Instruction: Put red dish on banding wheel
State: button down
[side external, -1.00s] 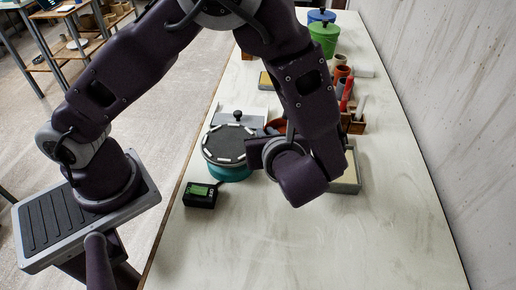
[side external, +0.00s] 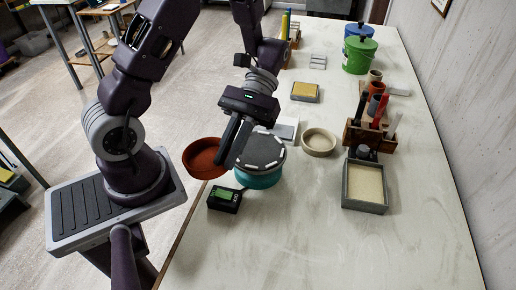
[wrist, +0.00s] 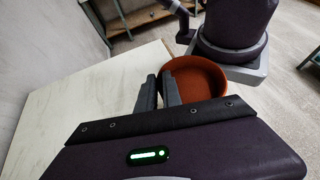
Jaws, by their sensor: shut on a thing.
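The red dish (side external: 203,158) is a shallow round terracotta bowl. In the wrist view the dish (wrist: 200,84) sits at the fingertips (wrist: 160,92), partly past the table edge. The banding wheel (side external: 259,153) has a dark round top with pale marks and a teal base. It stands just right of the dish in the side view, and my fingers cover part of its left side. Its top looks empty where visible.
A black digital meter (side external: 224,200) sits in front of the wheel. A beige dish (side external: 319,142) and a grey tray (side external: 366,187) are to the right. A wooden tool holder (side external: 370,135) stands behind the tray. The front of the table is clear.

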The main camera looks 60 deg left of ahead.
jog(key=w+a+r+n+t+h, duration=0.25)
jog(key=w+n+t+h, duration=0.25)
jog(key=w+n+t, duration=0.35)
notch_tip(320, 180, up, 2)
jog(key=n+t, duration=0.5)
jog(key=n, duration=0.2)
send_over(267, 138)
notch_tip(267, 138, down, 10)
jog(key=shift+r, duration=0.1)
jog(key=c, duration=1.5)
grip_release()
